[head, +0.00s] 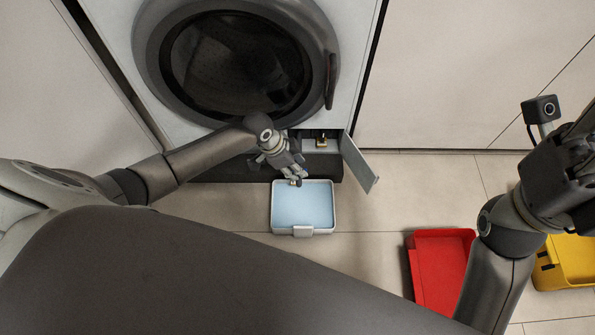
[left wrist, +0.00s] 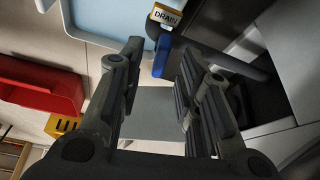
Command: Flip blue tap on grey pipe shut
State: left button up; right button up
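The blue tap (left wrist: 161,56) shows in the left wrist view as a narrow blue lever beside the dark grey pipe (left wrist: 212,54). A yellow label reading DRAIN (left wrist: 165,15) sits above it. My left gripper (left wrist: 159,52) is open, with the lever between its fingertips; I cannot tell whether either finger touches it. In the head view my left gripper (head: 295,182) points down at the back edge of the tray, below the washing machine, and hides the tap. My right arm is raised at the right edge, its gripper fingers not clearly visible.
A white tray (head: 302,233) with a light blue inside lies on the floor. An open grey flap (head: 360,163) stands right of the machine's lower opening, with a brass fitting (head: 321,142) inside. A red bin (head: 438,268) and yellow bin (head: 568,262) stand at right.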

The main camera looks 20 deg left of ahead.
pick_arm(q)
jog(key=shift+b+x, duration=0.3)
jog(key=shift+x, duration=0.6)
grip_shut()
jog(key=shift+r, duration=0.1)
jog(key=shift+m+p, duration=0.4)
jog(key=shift+m, duration=0.2)
jog(key=shift+m+g, duration=0.4)
jog(key=shift+m, duration=0.1)
